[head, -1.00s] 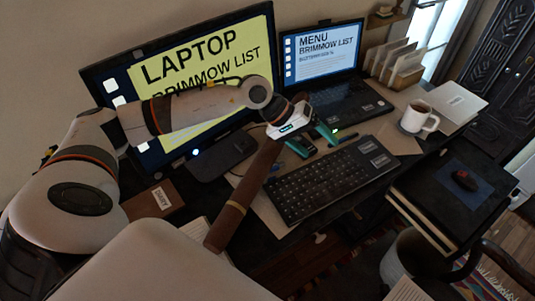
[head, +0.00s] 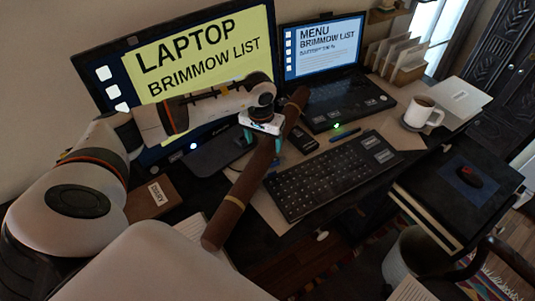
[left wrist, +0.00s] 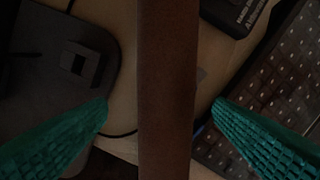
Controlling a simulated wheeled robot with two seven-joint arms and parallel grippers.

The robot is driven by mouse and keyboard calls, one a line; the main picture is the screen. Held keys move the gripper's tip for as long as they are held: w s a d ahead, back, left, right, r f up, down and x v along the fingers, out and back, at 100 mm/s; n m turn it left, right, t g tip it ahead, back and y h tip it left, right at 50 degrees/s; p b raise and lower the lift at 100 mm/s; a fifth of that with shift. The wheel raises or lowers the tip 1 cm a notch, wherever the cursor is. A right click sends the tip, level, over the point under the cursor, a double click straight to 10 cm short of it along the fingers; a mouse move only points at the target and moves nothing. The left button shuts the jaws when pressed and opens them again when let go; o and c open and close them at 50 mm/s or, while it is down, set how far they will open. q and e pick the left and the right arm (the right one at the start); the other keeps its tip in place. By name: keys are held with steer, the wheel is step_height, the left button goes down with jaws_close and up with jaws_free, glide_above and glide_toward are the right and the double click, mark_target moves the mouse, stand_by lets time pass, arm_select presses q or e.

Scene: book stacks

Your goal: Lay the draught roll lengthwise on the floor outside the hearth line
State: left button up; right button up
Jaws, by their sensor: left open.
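The draught roll (head: 235,196), a long brown cylinder with bands near its lower end, lies slantwise across the desk between the monitor stand and the keyboard. Its near end sticks out toward me, and its far end reaches toward the laptop. My left gripper (head: 263,146) is over its middle, with teal fingers open. In the left wrist view the roll (left wrist: 167,90) runs top to bottom between the two spread fingers (left wrist: 160,104), with a gap on each side. How high the fingertips are above the desk I cannot tell. My right gripper is not in view. No hearth line shows.
A keyboard (head: 335,175) lies right of the roll, and the monitor (head: 200,75) stands behind my left arm. A laptop (head: 340,110) and a white mug (head: 422,114) stand farther back. A strip of wooden floor (head: 285,272) shows below the desk.

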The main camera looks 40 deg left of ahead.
mark_target(267, 145)
arm_select(q)
steer(key=f+b, duration=0.1)
steer(key=f, duration=0.1)
steer(key=w+f+b, duration=0.1)
steer(key=f, duration=0.2)
steer(key=shift+w+d+b, duration=0.2)
steer(key=shift+b, duration=0.15)
steer(key=shift+r, duration=0.1)
steer(key=shift+c, duration=0.6)
steer(key=c, duration=1.2)
steer(key=shift+c, duration=1.4)
steer(key=shift+r, duration=0.15)
